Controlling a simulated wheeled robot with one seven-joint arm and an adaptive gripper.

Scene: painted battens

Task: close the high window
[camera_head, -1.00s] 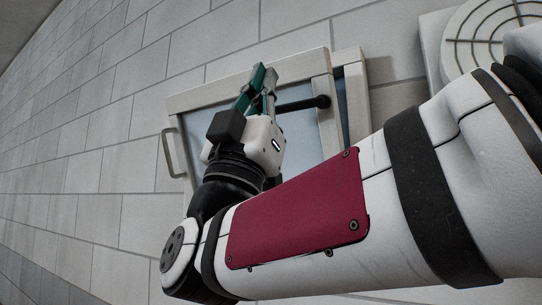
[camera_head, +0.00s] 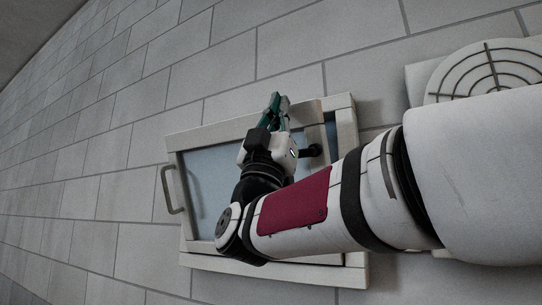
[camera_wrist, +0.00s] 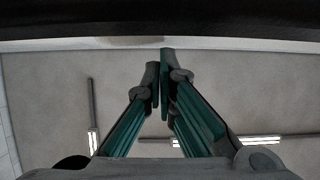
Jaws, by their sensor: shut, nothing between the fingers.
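The high window is on the block wall in the head view. Its pale outer frame (camera_head: 345,125) surrounds a pale sash (camera_head: 205,134) with bluish glass (camera_head: 203,180). My gripper (camera_head: 278,100) is shut and empty in front of the window's upper part. Its green fingers (camera_wrist: 160,68) also show in the wrist view. Contact with the sash is unclear. My arm hides the window's lower right.
A round vent grille (camera_head: 490,70) is on the wall at the upper right, near my arm. The wall (camera_head: 100,150) left of the window is clear. The wrist view shows a ceiling with lit lamps (camera_wrist: 255,140) and a pale edge close to the fingertips.

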